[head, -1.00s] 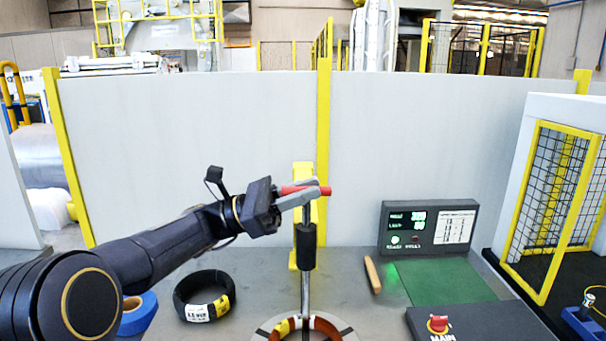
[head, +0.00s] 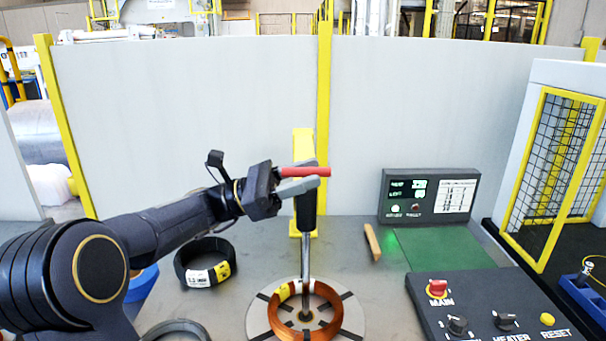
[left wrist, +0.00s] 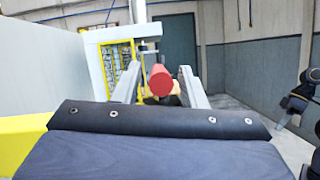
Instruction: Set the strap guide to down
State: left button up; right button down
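The strap guide stands upright in the head view, with a red handle (head: 305,172) across its top, a black sleeve (head: 306,212) below it and a thin metal rod. The rod reaches down to the copper-coloured coil (head: 283,318) on a round plate. My left gripper (head: 300,178) is at the handle, its grey fingers on either side of it. In the left wrist view the red handle end (left wrist: 160,80) lies between the fingers with gaps on both sides, so the gripper is open.
A black coil (head: 203,264) lies at left on the grey table. A display box (head: 428,197), a green mat (head: 440,248) and a wooden stick (head: 372,242) are at right. A control panel (head: 490,312) is front right. A yellow post (head: 303,145) stands behind the guide.

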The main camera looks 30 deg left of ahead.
pick_arm(q)
jog(key=b+v, duration=0.1)
jog(key=v, duration=0.7)
jog(key=shift+r, duration=0.1)
dwell(0.5)
